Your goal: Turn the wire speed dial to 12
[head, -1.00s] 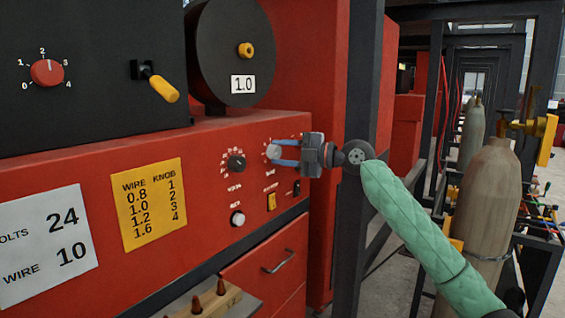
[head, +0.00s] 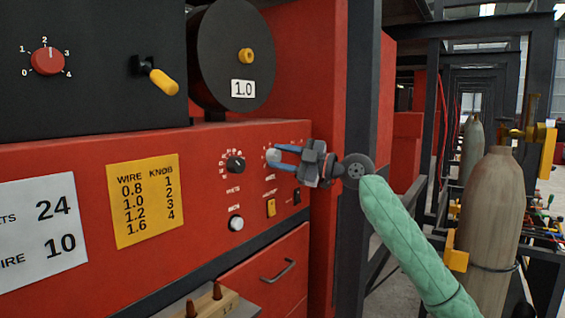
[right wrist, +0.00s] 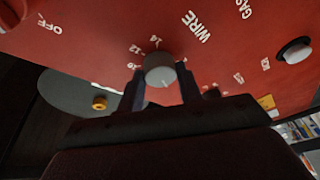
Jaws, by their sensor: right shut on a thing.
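The wire speed dial (right wrist: 160,68) is a light grey round knob on the red panel (right wrist: 110,35); WIRE is printed beside it, with marks including 12 and 14 around it. In the head view the dial (head: 272,156) is partly hidden by the blue fingers. My right gripper (head: 278,158) is shut on the dial, one finger on each side, and is rolled at a tilt. The right wrist view also shows the fingers of the gripper (right wrist: 160,78) around the knob. I cannot tell for sure which number the dial points to. My left gripper is not in view.
A black knob (head: 235,165), a white button (head: 236,223) and a yellow switch (head: 271,207) sit left of and below the dial. A white card (head: 40,230) reads 24 and WIRE 10; a yellow card (head: 146,200) lists wire and knob numbers. A dark post (head: 357,90) stands close behind my wrist.

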